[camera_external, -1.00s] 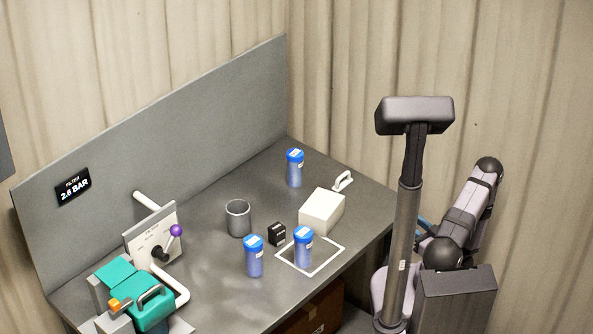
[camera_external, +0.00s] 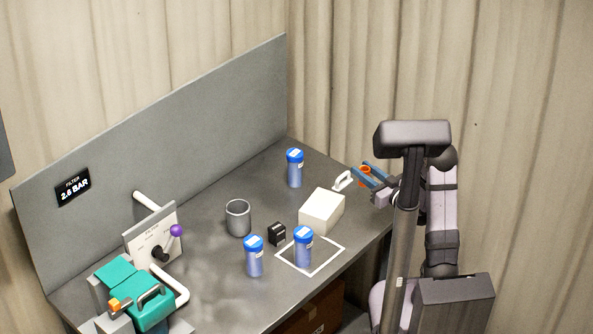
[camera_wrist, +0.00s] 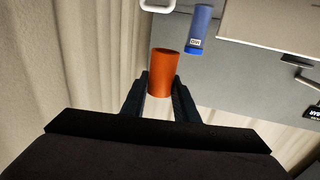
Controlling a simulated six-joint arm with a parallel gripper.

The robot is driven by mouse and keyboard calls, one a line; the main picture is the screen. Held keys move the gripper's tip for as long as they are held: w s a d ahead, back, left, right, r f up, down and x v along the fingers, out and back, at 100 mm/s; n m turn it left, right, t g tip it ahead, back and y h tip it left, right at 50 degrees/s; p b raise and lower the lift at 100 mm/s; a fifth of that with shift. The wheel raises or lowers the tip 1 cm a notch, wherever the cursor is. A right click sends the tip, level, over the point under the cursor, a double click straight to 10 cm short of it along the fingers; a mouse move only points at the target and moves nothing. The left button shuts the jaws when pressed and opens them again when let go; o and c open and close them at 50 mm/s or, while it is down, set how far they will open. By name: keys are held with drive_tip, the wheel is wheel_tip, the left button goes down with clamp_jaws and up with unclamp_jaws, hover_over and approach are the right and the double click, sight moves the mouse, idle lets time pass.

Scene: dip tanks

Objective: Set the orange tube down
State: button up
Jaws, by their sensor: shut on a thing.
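The orange tube (camera_wrist: 163,74) is held between the two dark fingers of my gripper (camera_wrist: 160,98) in the wrist view. In the external view my gripper (camera_external: 375,174) is at the right edge of the table, with a small orange part of the tube (camera_external: 365,170) showing between blue-grey fingers. The gripper is shut on the tube. It is near the white handle (camera_external: 343,180) of the cream box (camera_external: 321,211). I cannot tell how high the tube is above the table.
Blue-capped tubes stand at the back (camera_external: 295,168), at the front (camera_external: 254,256) and inside a white outlined square (camera_external: 328,262). A grey cup (camera_external: 238,217) and a small black block (camera_external: 277,234) stand mid-table. A purple-knobbed lever panel (camera_external: 155,240) and teal unit (camera_external: 140,297) are at left.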

drive_tip(key=shift+a+r, duration=0.15)
drive_tip(key=shift+f, duration=2.95)
drive_tip(key=shift+f, duration=1.85)
drive_tip(key=shift+f, duration=0.1)
drive_tip(key=shift+f, duration=0.1)
drive_tip(key=o, duration=1.1)
